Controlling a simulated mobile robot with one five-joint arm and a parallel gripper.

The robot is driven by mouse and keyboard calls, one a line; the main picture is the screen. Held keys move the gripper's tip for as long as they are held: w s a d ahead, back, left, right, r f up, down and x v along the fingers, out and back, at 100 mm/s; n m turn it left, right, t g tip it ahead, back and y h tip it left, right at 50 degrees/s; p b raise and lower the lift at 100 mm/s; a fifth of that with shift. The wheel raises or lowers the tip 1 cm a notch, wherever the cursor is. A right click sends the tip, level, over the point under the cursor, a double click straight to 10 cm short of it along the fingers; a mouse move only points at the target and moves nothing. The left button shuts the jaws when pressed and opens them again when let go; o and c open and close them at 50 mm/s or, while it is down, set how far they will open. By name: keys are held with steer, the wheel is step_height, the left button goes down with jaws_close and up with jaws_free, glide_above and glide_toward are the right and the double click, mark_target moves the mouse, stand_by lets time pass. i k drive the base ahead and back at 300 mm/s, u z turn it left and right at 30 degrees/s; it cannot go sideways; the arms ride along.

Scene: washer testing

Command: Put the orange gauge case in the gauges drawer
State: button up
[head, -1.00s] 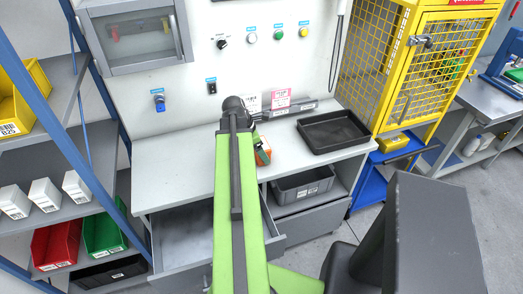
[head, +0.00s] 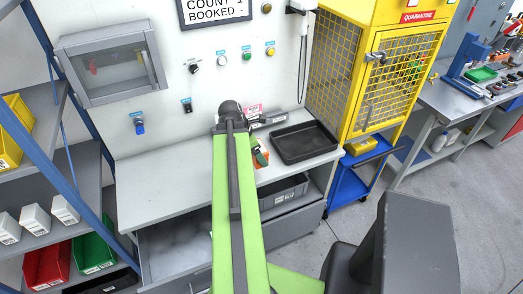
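My arm reaches forward over the workbench, and its end hides most of my gripper (head: 259,149). The orange gauge case (head: 262,160) shows small just below the gripper, right of the arm, in front of the bench's front right part. It keeps its place by the gripper while the bench shifts in view, so it appears held; the fingers themselves are hard to make out. An open drawer (head: 175,248) shows its bare grey inside below the worktop at the left, partly behind my arm. I cannot read a label on it.
The worktop (head: 165,185) is clear on the left. A black tray (head: 305,142) lies on its right end. A grey bin (head: 283,192) sits on a shelf below, above another drawer front. A yellow cage (head: 375,70) and blue cart (head: 350,185) stand at the right, blue shelving at the left.

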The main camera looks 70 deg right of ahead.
mark_target(188, 240)
steer(key=z, duration=0.1)
steer(key=k, duration=0.55)
steer(key=u, duration=1.95)
steer(key=i, duration=0.15)
steer(key=z, duration=0.5)
